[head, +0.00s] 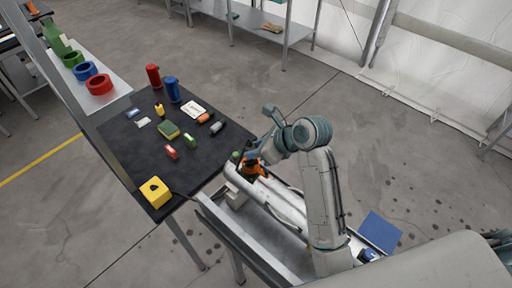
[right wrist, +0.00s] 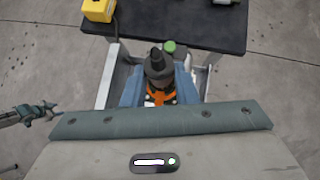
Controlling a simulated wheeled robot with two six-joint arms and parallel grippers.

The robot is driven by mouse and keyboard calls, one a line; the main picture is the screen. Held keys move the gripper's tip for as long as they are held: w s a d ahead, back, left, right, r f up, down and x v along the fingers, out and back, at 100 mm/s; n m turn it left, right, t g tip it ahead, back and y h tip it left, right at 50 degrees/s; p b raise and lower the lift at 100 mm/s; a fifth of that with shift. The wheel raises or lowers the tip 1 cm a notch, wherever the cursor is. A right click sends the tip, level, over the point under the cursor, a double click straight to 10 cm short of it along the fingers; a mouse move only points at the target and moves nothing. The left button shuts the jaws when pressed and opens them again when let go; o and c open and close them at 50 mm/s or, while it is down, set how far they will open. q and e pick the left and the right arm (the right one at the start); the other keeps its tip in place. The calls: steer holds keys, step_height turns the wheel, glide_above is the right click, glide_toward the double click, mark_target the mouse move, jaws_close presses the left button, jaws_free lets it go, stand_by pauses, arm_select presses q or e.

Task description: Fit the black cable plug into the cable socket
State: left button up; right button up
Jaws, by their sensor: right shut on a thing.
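The black plug (right wrist: 158,68), tapered with an orange part (right wrist: 160,97) behind it, sits between the blue fingers of my right gripper (right wrist: 160,88) in the right wrist view. My right gripper (head: 255,160) is shut on it, above the table's near right corner in the head view, where orange and black show at the fingers. A small green cap (right wrist: 169,46) lies just beyond the plug in the wrist view. I cannot make out the cable socket for certain.
A shelf (head: 80,80) with coloured rings stands at the left. A blue panel (head: 379,232) lies at the right. Open floor lies beyond the table.

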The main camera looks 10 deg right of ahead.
steer(key=shift+f, duration=1.15)
steer(key=o, duration=1.1)
steer(key=v, duration=1)
steer(key=shift+s+d+r, duration=0.2)
steer(key=shift+d, duration=0.05)
